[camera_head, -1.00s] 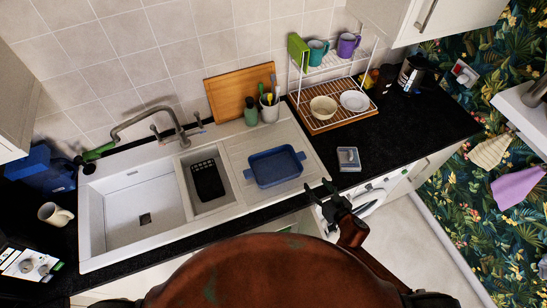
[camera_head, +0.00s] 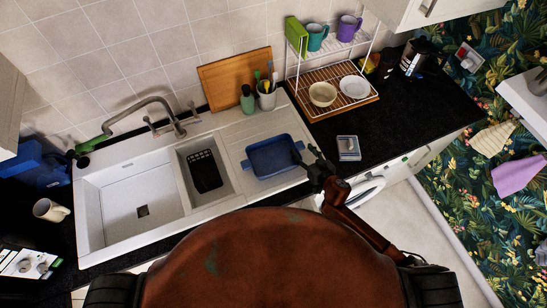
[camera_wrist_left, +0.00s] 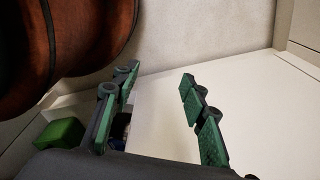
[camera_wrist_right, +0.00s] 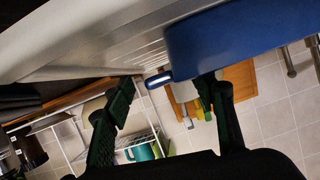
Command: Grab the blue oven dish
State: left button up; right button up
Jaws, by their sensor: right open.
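The blue oven dish (camera_head: 270,158) lies on the ribbed drainboard right of the sink. In the right wrist view the dish (camera_wrist_right: 240,32) fills the upper right, and its handle (camera_wrist_right: 158,79) shows between the finger ends. My right gripper (camera_head: 304,153) is open at the dish's right end, with one finger overlapping that edge in the head view. I cannot tell whether it touches. My left gripper (camera_wrist_left: 160,75) is open and empty beside my body, in front of a pale cupboard front. It is out of the head view.
A small clear box (camera_head: 348,148) sits on the black counter right of my right gripper. The sink basin (camera_head: 135,205) is at left.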

aim_at(299, 146)
jog(key=x, duration=0.4)
jog(key=shift+w, duration=0.1)
jog(key=shift+c, duration=1.1)
jog(key=c, duration=0.6)
pick_arm(q)
jog(key=shift+w, duration=0.6)
pick_arm(e)
grip_shut()
jog(key=shift+r, duration=0.1)
